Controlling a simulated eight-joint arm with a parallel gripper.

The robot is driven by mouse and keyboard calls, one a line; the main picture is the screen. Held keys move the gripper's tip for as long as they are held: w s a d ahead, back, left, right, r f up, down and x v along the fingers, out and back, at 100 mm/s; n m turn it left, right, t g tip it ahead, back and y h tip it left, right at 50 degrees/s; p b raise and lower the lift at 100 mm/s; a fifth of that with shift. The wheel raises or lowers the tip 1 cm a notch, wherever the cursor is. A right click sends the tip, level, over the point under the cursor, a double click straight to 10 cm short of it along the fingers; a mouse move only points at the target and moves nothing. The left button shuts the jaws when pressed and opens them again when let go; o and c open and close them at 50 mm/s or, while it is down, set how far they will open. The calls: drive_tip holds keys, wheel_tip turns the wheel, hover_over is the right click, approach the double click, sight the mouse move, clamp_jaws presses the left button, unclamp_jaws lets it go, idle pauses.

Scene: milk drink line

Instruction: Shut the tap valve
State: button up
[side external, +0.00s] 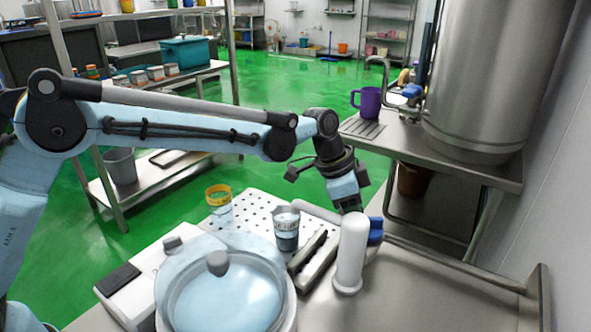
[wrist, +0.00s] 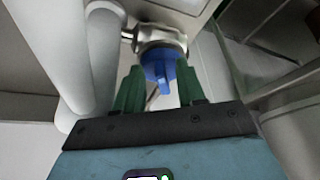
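The tap valve has a blue handle (wrist: 160,70) on a metal body (wrist: 160,40), seen in the upper middle of the wrist view. My gripper (wrist: 160,78) is open, with its green fingers to the left and right of the handle. Gaps show between the fingers and the handle, and I see no grip on it. In the side view, my gripper (side external: 349,203) points down behind a white upright cylinder (side external: 350,252), which hides the fingertips. A blue part (side external: 375,231), seemingly the handle, shows just right of that cylinder.
A white pipe (wrist: 98,55) runs close left of the valve. A lidded pot (side external: 225,297) stands front left. A labelled cup (side external: 286,230) and a yellow-banded cup (side external: 219,203) stand around the perforated tray (side external: 256,205). The counter (side external: 440,298) is clear at right.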

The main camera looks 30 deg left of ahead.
clamp_jaws()
drive_tip(key=m, duration=0.1)
drive_tip(key=w+m+g, duration=0.1)
drive_tip(key=m, duration=0.1)
drive_tip(key=shift+a, duration=0.2)
drive_tip(key=shift+w+m+g+h, duration=0.15)
drive_tip(key=shift+m+g, duration=0.2)
drive_tip(key=shift+m, duration=0.4)
drive_tip(key=shift+w+m+g+h, duration=0.15)
drive_tip(key=shift+m+g, duration=0.2)
drive_tip(key=shift+m, duration=0.4)
unclamp_jaws()
